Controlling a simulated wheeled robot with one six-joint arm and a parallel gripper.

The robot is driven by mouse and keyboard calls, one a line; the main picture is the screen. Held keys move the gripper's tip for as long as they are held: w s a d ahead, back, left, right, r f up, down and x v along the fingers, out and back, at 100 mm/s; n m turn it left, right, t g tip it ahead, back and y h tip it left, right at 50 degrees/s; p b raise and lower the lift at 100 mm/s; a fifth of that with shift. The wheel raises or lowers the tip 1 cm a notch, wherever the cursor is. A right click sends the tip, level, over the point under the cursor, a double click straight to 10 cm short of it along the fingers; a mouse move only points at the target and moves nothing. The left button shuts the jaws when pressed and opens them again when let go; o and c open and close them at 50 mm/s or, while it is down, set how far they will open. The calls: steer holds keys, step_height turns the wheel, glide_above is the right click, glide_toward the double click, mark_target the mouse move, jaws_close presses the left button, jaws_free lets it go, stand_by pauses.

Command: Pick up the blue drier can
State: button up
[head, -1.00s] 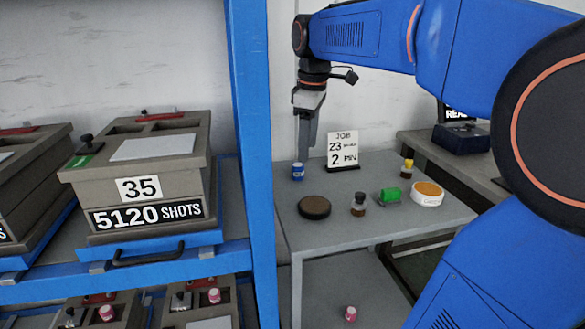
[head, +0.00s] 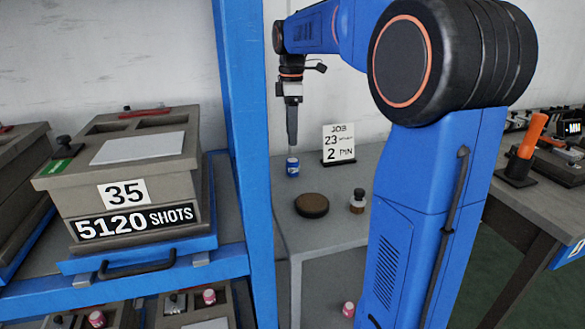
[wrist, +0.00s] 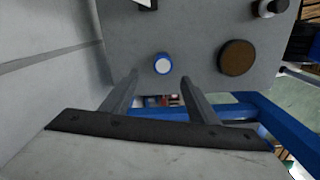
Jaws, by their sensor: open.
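The blue drier can (head: 292,167) stands upright at the left back of the small grey table, with a white band on its side. In the wrist view the can (wrist: 162,64) shows from above with a white round top, just beyond the fingertips and roughly centred between them. My gripper (head: 291,146) points down right above the can in the head view. In the wrist view the two fingers of my gripper (wrist: 158,80) are apart with nothing between them. I cannot tell the exact gap between the fingertips and the can.
A job sign (head: 338,144) stands behind. A blue rack post (head: 247,150) rises left of the table (head: 330,240). A pink can (head: 348,309) is below.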

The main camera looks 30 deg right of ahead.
mark_target(293, 160)
step_height(293, 160, down, 5)
steer(key=shift+f, duration=0.1)
steer(key=shift+s+f, duration=0.2)
steer(key=shift+f, duration=1.1)
steer(key=shift+s+f, duration=0.15)
steer(key=shift+f, duration=1.15)
steer(key=c, duration=1.1)
